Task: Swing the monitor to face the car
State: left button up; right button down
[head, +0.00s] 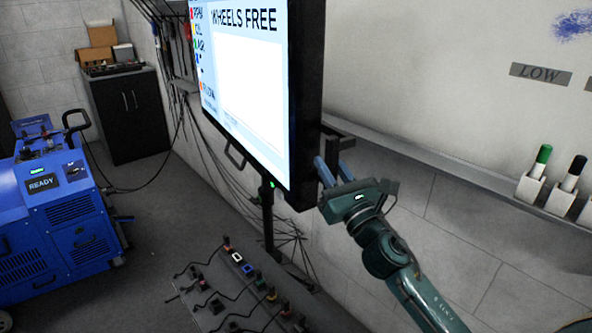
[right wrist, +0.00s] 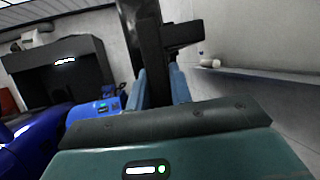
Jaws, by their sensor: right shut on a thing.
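The monitor (head: 246,85) is a large screen in a black frame at the top centre of the head view, reading "WHEELS FREE". Its lit face is turned to the left and seen at a slant. A dark handle (head: 235,155) sits on its lower left edge. My right gripper (head: 330,172) is at the monitor's right edge, its blue fingers shut on a dark upright part of it. In the right wrist view that dark part (right wrist: 153,60) stands between the fingers; I cannot tell if it is a handle or the frame. No car is visible. My left gripper is out of view.
A blue wheeled machine (head: 72,205) with a "READY" label stands at left. A dark cabinet (head: 127,112) is at the back. A plate with cables and connectors (head: 228,300) lies below the monitor. A ledge (head: 440,165) with markers runs along the right wall.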

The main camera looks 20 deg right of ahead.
pick_arm(q)
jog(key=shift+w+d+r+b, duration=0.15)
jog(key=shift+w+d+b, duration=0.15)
jog(key=shift+b, duration=0.25)
pick_arm(e)
jog(key=d, duration=0.7)
jog(key=shift+w+d, duration=0.35)
jog(key=shift+w, duration=0.1)
jog(key=c, duration=1.3)
grip_release()
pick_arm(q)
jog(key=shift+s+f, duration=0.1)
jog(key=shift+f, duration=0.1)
pick_arm(e)
jog(key=shift+a, duration=0.1)
